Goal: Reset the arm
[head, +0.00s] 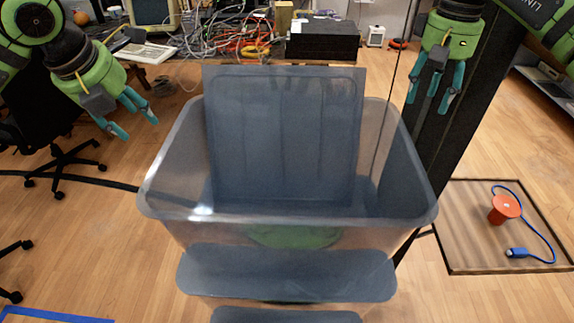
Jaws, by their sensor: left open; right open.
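My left gripper (133,116) is at the upper left, outside the left rim of a large grey translucent bin. It is open and empty, with its teal fingers angled down to the right. My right gripper (432,99) is at the upper right, near the bin's right rim. It is open and empty, with its teal fingers pointing down. Both grippers appear apart from the bin.
The grey bin (290,213) fills the middle, with a flat grey panel (283,130) upright in it. A brown mat (475,235) at the right holds a red object (504,209) and a blue cable (541,236). A cluttered table with a black box (323,40) is behind. A chair (62,165) stands left.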

